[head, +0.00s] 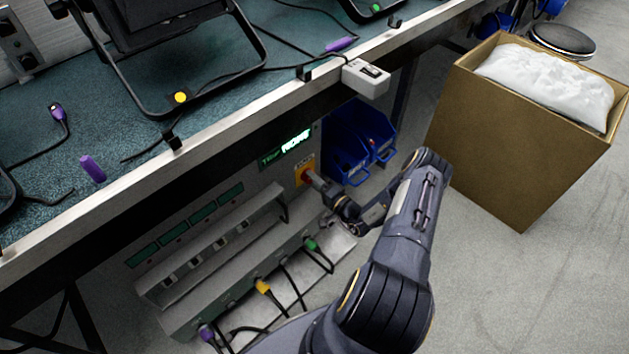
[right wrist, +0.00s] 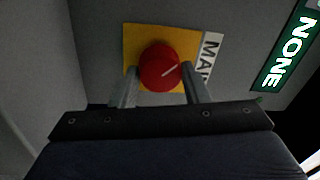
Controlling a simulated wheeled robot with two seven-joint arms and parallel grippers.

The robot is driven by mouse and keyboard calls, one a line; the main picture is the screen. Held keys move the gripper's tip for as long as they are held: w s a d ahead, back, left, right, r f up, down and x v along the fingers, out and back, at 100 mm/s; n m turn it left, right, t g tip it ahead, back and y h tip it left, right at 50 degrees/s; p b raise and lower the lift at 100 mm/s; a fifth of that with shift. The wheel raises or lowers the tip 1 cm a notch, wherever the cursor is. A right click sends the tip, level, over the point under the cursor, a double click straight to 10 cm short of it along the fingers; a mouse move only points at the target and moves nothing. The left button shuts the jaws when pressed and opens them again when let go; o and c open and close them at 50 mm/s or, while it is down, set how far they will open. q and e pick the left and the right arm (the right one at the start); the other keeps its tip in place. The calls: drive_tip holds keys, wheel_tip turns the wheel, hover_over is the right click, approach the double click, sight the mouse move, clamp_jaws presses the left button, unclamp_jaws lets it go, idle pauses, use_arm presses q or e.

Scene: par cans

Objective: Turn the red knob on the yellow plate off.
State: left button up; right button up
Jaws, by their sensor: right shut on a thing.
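The red knob (right wrist: 160,68) sits on the yellow plate (right wrist: 134,38) in the right wrist view. A light line on its face slants up to the right. In the head view the yellow plate (head: 304,163) is on the front of the grey panel under the bench, and the red knob (head: 306,174) is partly hidden by my gripper. My right gripper (head: 316,182) reaches it there; in the right wrist view its two fingers (right wrist: 158,90) stand on either side of the knob, shut on it. My left gripper is not in view.
Blue bins (head: 350,145) hang to the right. A cardboard box (head: 510,130) stands on the floor at right. The bench edge (head: 225,100) overhangs the panel. Cables (head: 290,275) plug in below.

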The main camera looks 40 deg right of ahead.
drive_tip(key=o, duration=1)
drive_tip(key=shift+c, duration=0.2)
drive_tip(key=shift+s, duration=0.1)
drive_tip(key=s+p, duration=0.2)
drive_tip(key=s, duration=0.5)
drive_tip(key=shift+s+d+f, duration=0.3)
